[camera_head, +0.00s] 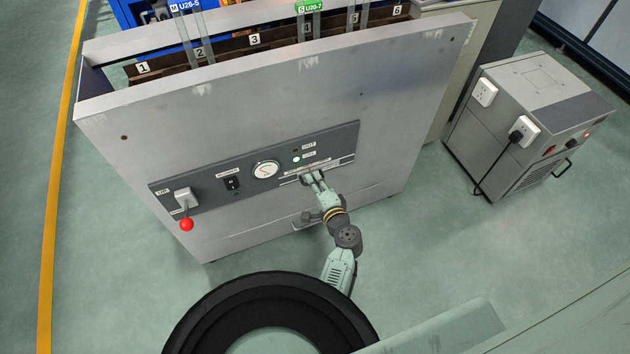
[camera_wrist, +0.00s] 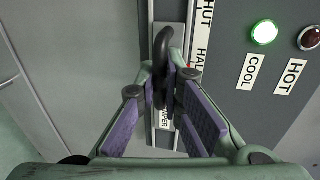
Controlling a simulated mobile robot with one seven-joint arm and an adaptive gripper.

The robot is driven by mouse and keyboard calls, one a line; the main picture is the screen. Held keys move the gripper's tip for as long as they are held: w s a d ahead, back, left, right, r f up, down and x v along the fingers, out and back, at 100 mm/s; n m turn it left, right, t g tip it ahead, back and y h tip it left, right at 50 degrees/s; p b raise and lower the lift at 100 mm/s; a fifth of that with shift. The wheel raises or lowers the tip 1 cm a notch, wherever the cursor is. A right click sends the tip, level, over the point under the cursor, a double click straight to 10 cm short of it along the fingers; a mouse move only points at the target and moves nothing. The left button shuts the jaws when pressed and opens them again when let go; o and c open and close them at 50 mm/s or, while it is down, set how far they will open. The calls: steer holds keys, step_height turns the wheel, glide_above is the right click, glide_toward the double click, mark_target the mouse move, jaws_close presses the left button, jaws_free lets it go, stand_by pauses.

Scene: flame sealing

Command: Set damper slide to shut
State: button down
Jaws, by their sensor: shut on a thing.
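The damper slide is a black looped handle (camera_wrist: 163,45) in a pale vertical track (camera_wrist: 167,140) in the wrist view. The labels "SHUT" and "HALF" (camera_wrist: 202,35) run beside the track, with SHUT towards the top edge. The handle stands near HALF, with a small red mark close by. My gripper (camera_wrist: 166,90) is shut on the handle, one purple-padded finger on each side. In the head view my gripper (camera_head: 312,178) is at the right part of the dark control panel (camera_head: 215,197) and hides most of the handle.
A lit green COOL lamp (camera_wrist: 264,32) and a dark HOT lamp (camera_wrist: 309,38) sit right of the track. The panel also has a gauge (camera_head: 266,170), a switch (camera_head: 232,183) and a red-knobbed lever (camera_head: 186,224). A grey unit (camera_head: 530,120) stands on the floor at right.

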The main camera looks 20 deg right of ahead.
steer(key=a, duration=0.5)
steer(key=shift+a, duration=0.4)
steer(key=c, duration=2)
jaws_free()
steer(key=shift+a, duration=0.1)
